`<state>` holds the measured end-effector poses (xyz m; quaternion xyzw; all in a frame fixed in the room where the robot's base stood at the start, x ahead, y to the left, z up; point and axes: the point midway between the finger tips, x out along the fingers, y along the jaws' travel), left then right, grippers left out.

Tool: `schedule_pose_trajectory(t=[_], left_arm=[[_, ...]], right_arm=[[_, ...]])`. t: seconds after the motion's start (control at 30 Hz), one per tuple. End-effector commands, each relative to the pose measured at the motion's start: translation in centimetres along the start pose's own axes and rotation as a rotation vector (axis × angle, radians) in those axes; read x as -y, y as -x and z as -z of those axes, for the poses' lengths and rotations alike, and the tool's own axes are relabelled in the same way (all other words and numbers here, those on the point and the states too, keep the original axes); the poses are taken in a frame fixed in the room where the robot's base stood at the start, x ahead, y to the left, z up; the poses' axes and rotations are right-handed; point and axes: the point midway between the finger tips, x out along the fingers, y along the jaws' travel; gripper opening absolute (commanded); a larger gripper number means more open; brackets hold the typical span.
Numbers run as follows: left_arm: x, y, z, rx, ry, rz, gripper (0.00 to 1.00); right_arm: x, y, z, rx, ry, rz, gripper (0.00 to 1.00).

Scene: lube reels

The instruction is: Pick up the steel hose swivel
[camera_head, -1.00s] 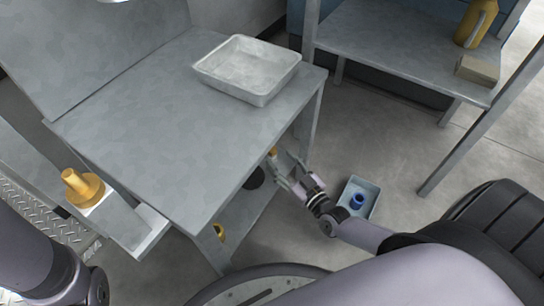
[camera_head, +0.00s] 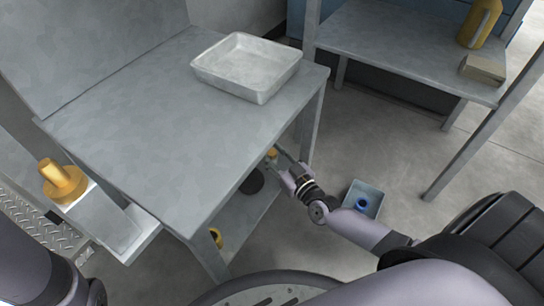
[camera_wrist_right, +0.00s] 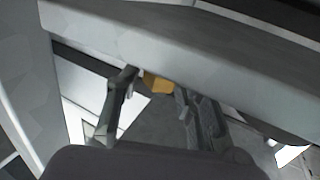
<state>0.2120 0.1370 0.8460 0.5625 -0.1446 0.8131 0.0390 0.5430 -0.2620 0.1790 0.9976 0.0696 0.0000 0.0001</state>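I cannot make out a steel hose swivel in either view. My right gripper (camera_head: 283,168) reaches under the front edge of the workbench (camera_head: 165,125), by its lower shelf. In the right wrist view its two fingers (camera_wrist_right: 156,84) are spread apart, with nothing visibly gripped. A small orange-yellow object (camera_wrist_right: 159,83) shows beyond and between the fingertips, partly hidden by the bench edge above. It also shows in the head view (camera_head: 271,153) close to the gripper. My left gripper is out of view; only part of the left arm shows at the lower left.
A grey tray (camera_head: 286,72) sits on the workbench. The lower shelf (camera_head: 240,225) holds a black round item (camera_head: 252,182) and a yellow one (camera_head: 215,237). A floor bin (camera_head: 374,196) holds a blue part (camera_head: 361,204). A yellow flanged part (camera_head: 62,181) stands at left.

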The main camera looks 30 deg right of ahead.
Motion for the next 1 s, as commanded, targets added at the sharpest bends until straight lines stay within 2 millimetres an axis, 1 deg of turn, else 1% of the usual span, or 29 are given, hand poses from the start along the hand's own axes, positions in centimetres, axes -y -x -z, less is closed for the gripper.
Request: schedule_pose_trajectory(t=[0.03,0.4,0.5,0.83,1.0], left_arm=[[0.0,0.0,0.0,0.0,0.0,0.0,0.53],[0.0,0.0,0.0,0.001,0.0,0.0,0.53],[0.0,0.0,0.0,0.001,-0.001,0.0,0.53],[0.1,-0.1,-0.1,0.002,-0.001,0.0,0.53],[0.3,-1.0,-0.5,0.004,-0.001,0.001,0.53]], right_arm=[[0.0,0.0,0.0,0.0,0.0,0.0,0.3],[0.0,0.0,0.0,0.0,0.0,0.0,0.05],[0.0,0.0,0.0,0.001,0.0,0.0,0.0],[0.0,0.0,0.2,-0.001,0.0,0.0,0.0],[0.0,0.0,1.3,-0.001,-0.001,0.0,0.0]])
